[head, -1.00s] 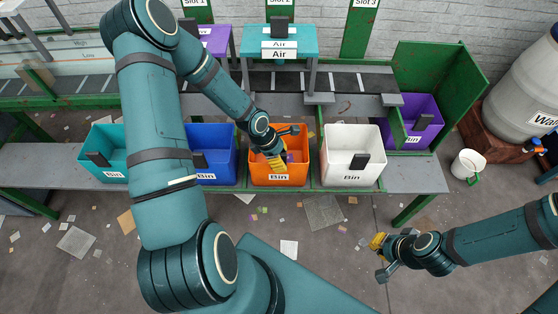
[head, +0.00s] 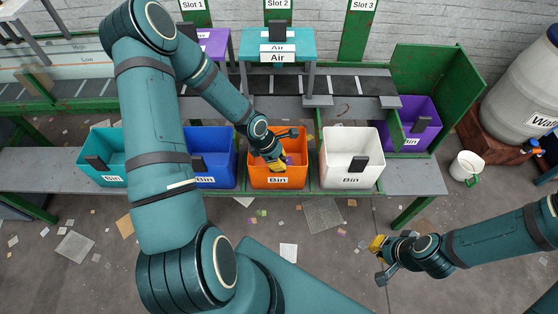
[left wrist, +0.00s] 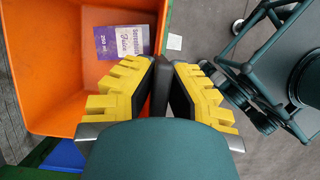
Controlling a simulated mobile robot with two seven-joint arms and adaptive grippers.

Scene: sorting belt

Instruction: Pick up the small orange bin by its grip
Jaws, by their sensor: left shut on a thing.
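The small orange bin (head: 299,174) stands in the row of bins, with a white "Bin" label on its front. My left gripper (head: 274,163) reaches down at its front wall, shut on the bin's dark grip. In the left wrist view the grip (left wrist: 161,84) stands between the yellow-padded fingers (left wrist: 161,92), at the rim of the orange bin (left wrist: 45,75). A purple and white packet (left wrist: 121,41) lies inside the bin. My right gripper (head: 379,260) is open and empty, low over the floor at the right.
A blue bin (head: 226,172) and a teal bin (head: 112,180) stand left of the orange one. A white bin (head: 335,170) stands close on its right, a purple bin (head: 424,111) further right. The teal "Air" stand (head: 250,45) rises behind, near my left forearm.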

